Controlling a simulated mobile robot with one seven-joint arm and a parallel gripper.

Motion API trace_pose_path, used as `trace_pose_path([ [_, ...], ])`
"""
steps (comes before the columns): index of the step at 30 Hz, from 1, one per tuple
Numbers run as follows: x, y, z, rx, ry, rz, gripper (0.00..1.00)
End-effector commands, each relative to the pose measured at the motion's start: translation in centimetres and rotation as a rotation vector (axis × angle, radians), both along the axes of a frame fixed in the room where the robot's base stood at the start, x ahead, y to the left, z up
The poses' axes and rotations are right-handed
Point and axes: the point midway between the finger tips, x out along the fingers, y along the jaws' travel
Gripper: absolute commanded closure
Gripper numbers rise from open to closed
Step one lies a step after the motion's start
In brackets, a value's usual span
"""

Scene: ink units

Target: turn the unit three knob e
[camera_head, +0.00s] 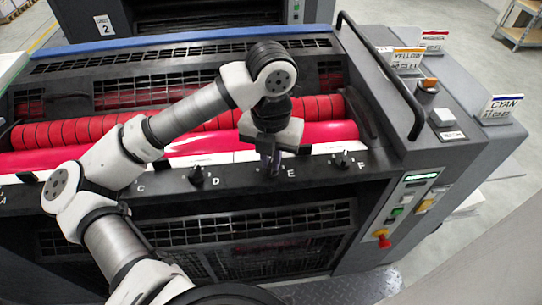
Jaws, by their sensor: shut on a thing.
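Knob E is at the letter E (291,173) on the dark front ledge of the ink unit, between knob D (197,174) and knob F (342,160). My gripper (270,168) points down at the knob E position, just left of the letter. Its fingers are shut on knob E, which is mostly hidden by them. The exact angle of the knob cannot be seen. Knobs D and F stand free on the ledge.
Red rollers (200,145) lie behind the knob row. A black handrail (385,80) rises at the right. A control panel (408,200) with a red knob (383,238) is at the right front. Label cards, including CYAN (502,106), stand on the right side.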

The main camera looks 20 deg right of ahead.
Motion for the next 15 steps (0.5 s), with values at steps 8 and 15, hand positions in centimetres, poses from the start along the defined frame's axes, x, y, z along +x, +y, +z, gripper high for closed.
trace_pose_path([
  [8, 0.07, 0.03, -0.43, 0.002, -0.004, 0.109, 1.0],
  [15, 0.09, 0.03, -0.63, 0.001, -0.006, 0.304, 1.0],
])
